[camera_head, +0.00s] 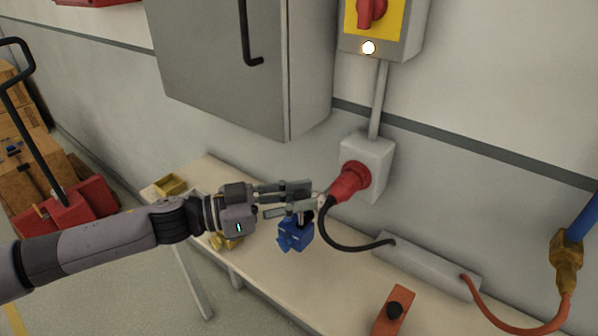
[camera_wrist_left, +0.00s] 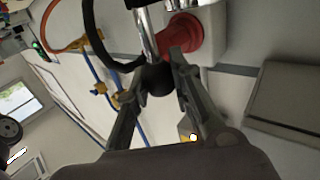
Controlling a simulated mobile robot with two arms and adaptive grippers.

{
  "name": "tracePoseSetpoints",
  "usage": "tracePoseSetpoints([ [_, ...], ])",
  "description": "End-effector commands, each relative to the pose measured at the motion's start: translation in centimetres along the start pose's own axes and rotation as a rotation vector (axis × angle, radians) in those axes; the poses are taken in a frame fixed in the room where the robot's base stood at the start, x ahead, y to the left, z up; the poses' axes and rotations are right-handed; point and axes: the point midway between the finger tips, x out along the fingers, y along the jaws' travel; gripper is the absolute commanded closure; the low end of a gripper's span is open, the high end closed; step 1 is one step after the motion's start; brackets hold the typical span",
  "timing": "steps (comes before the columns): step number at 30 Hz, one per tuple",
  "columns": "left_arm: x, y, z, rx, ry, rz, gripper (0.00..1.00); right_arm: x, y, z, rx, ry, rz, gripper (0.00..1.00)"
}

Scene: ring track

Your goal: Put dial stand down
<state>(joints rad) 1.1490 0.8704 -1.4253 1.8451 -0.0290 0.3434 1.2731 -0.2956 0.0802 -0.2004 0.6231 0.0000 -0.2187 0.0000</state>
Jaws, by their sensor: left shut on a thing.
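The dial stand shows as a blue block-shaped base (camera_head: 295,234) just under my left gripper (camera_head: 308,198) in the head view. The gripper's fingers hide most of its upper part. In the left wrist view, a dark round part (camera_wrist_left: 157,80) sits between the fingertips of my left gripper, with a silver rod (camera_wrist_left: 146,32) beyond it. My left gripper is shut on the stand, over the bench. I cannot tell whether the base touches the bench top. My right gripper is not in view.
The bench (camera_head: 275,270) stands against the wall. A red plug (camera_head: 349,184) in a wall socket, with a black cable, is close to the gripper tips. A grey box (camera_head: 428,265), an orange block (camera_head: 393,310) and a yellow bin (camera_head: 170,184) are on the bench. A cabinet (camera_head: 235,60) hangs above.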

Motion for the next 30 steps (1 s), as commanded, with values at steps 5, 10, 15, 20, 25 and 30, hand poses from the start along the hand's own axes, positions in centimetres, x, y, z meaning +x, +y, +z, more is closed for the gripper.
tracePoseSetpoints([
  [5, 0.1, 0.0, 3.6, -0.001, 0.006, 0.002, 1.00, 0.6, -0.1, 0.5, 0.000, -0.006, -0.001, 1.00],
  [10, 0.1, 0.0, 5.5, 0.002, 0.008, 0.003, 1.00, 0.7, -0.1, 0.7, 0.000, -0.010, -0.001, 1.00],
  [15, 0.1, 0.0, 6.2, 0.004, 0.008, 0.003, 1.00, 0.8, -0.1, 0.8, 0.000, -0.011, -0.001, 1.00],
  [20, 0.1, 0.1, 7.8, 0.000, 0.007, 0.003, 1.00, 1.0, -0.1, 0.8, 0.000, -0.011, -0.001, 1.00],
  [25, 0.1, 0.0, 9.9, 0.002, 0.008, 0.003, 1.00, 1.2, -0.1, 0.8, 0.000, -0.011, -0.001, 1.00],
  [30, 0.1, 0.0, 10.2, 0.004, 0.009, 0.004, 1.00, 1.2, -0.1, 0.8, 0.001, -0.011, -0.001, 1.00],
])
